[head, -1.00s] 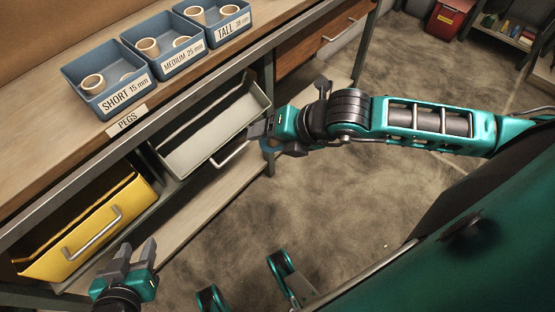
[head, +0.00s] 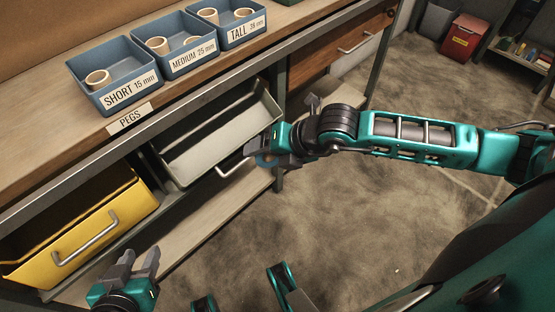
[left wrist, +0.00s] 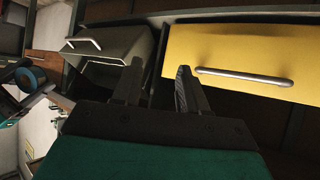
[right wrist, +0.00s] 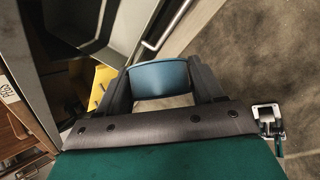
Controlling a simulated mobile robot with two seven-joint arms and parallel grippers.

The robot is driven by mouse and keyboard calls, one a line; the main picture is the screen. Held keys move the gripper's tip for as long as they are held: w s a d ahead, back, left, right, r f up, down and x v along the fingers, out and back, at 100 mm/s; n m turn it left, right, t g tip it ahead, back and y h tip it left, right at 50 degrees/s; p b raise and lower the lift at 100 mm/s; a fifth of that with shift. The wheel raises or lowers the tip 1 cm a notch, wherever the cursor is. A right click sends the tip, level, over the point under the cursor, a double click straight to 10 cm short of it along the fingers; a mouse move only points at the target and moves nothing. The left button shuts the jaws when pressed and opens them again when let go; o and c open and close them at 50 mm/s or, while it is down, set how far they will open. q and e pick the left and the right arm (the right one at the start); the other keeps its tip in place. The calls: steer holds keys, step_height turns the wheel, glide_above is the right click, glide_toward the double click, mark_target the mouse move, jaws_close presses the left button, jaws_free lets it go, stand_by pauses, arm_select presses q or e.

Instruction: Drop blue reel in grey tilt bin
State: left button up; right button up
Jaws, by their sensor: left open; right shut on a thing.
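The blue reel (right wrist: 160,80) is held between the fingers of my right gripper (right wrist: 160,74). In the head view only a sliver of the reel (head: 266,160) shows under the gripper, and it also shows in the left wrist view (left wrist: 31,77). The grey tilt bin (head: 222,138) is tipped open under the bench, and its inside looks empty. My right gripper is by the bin's right front edge, near its handle; the reel appears outside the bin. My left gripper (head: 139,262) is open and empty, low in front of the yellow bin.
The yellow tilt bin (head: 85,220) hangs left of the grey one and is also tipped out. Blue peg trays (head: 118,97) stand on the bench top (head: 40,130). A bench leg (head: 281,130) is close by my right gripper.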

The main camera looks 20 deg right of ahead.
steer(key=shift+w+a+f, duration=0.1)
steer(key=shift+w+a, duration=0.1)
steer(key=shift+w, duration=0.35)
steer(key=w+a+b, duration=0.1)
steer(key=w, duration=0.2)
steer(key=w+a+f+b, duration=0.1)
steer(key=w+b, duration=0.1)
steer(key=w, duration=0.1)
steer(key=w+a+b, duration=0.1)
steer(key=w, duration=0.3)
steer(key=shift+a+f+b, duration=0.3)
steer(key=shift+a+b, duration=0.05)
steer(key=shift+b, duration=0.05)
arm_select(q)
steer(key=shift+w+d+f+h, duration=0.15)
steer(key=shift+w+d+f, duration=0.05)
steer(key=shift+d+f, duration=0.25)
steer(key=shift+w+d+f+h, duration=0.15)
steer(key=shift+d+f, duration=0.15)
steer(key=shift+f, duration=0.15)
arm_select(e)
steer(key=shift+w+a+f, duration=0.1)
steer(key=shift+w+a, duration=0.1)
steer(key=shift+w, duration=0.35)
steer(key=shift+w+a+f, duration=0.1)
steer(key=shift+w+a, duration=0.05)
steer(key=shift+w, duration=0.35)
